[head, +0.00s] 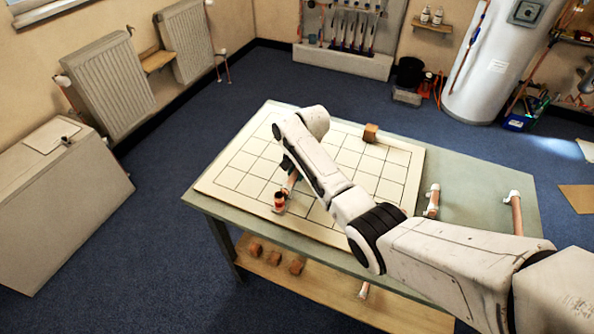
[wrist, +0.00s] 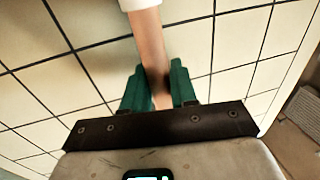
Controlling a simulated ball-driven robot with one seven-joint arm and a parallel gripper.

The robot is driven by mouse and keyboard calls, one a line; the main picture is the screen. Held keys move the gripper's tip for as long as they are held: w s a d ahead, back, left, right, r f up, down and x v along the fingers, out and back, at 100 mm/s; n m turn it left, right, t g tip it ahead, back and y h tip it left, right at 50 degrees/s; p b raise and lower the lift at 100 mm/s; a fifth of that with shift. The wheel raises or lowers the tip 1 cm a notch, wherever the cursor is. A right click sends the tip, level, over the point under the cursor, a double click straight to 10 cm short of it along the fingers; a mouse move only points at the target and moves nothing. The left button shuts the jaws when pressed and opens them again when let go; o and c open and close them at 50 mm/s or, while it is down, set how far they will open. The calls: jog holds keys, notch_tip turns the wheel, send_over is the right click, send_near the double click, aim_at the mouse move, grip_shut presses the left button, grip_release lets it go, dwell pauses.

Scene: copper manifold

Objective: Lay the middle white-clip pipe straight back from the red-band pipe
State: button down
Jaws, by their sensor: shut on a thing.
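My gripper (wrist: 158,82) has its green fingers shut on a copper pipe (wrist: 150,45) with a white clip (wrist: 140,4) at its far end, over the tiled board. In the head view my gripper (head: 288,165) is mostly hidden by my arm, above the left part of the board. A short red-banded copper piece (head: 280,201) stands at the board's front left, just in front of my gripper. A bit of copper pipe (head: 292,182) shows between them; I cannot tell whether it is the held pipe or touches the red-banded piece.
Two white-clip copper pipes (head: 432,203) (head: 515,212) lie on the table right of the gridded board (head: 398,160). A wooden block (head: 370,132) sits at the board's back edge. Several wooden blocks (head: 275,258) lie on the lower shelf. The board's back right is largely clear.

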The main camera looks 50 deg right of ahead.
jog(key=shift+f, duration=0.35)
jog(key=c, duration=0.8)
grip_release()
jog(key=shift+r, duration=0.1)
notch_tip(320, 180, up, 6)
jog(key=p, duration=0.5)
jog(key=shift+r, duration=1.45)
jog(key=shift+a, duration=0.1)
